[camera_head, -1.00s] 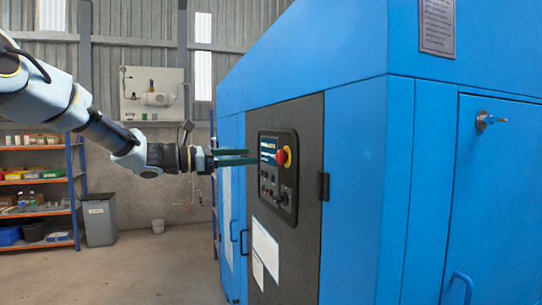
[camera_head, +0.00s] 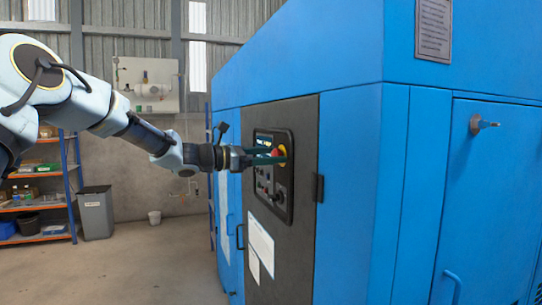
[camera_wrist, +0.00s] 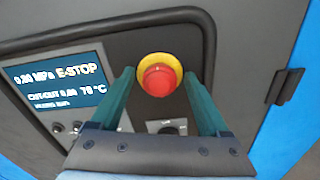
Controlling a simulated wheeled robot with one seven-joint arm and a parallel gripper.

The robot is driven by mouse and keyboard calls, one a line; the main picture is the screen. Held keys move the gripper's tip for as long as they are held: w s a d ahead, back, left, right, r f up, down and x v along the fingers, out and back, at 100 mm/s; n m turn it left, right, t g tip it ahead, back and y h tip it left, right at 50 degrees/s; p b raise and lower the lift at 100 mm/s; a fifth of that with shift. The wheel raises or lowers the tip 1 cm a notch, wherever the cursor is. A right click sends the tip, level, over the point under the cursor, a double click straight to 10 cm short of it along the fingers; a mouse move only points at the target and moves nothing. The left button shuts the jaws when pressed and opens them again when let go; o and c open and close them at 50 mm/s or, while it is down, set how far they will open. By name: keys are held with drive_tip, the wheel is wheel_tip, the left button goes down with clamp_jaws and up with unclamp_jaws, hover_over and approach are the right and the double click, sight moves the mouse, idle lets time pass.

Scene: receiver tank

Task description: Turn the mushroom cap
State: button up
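The mushroom cap (camera_wrist: 159,80) is a red round button on a yellow collar, on the black control panel of the blue machine. In the head view the cap (camera_head: 276,152) is partly hidden by my gripper fingers. My gripper (camera_wrist: 158,88) is open, with one green finger on each side of the cap in the wrist view. The fingertips appear level with the collar, and gaps show between fingers and cap. In the head view my gripper (camera_head: 268,156) reaches the panel from the left. The panel's screen (camera_wrist: 60,84) reads E-STOP.
A dark knob (camera_wrist: 167,128) sits below the cap, between my fingers in the wrist view. More knobs (camera_head: 266,188) are lower on the panel. A black hinge (camera_head: 319,188) is to the right. Floor (camera_head: 160,265) left of the machine is clear.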

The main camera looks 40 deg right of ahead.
clamp_jaws()
idle(0.4)
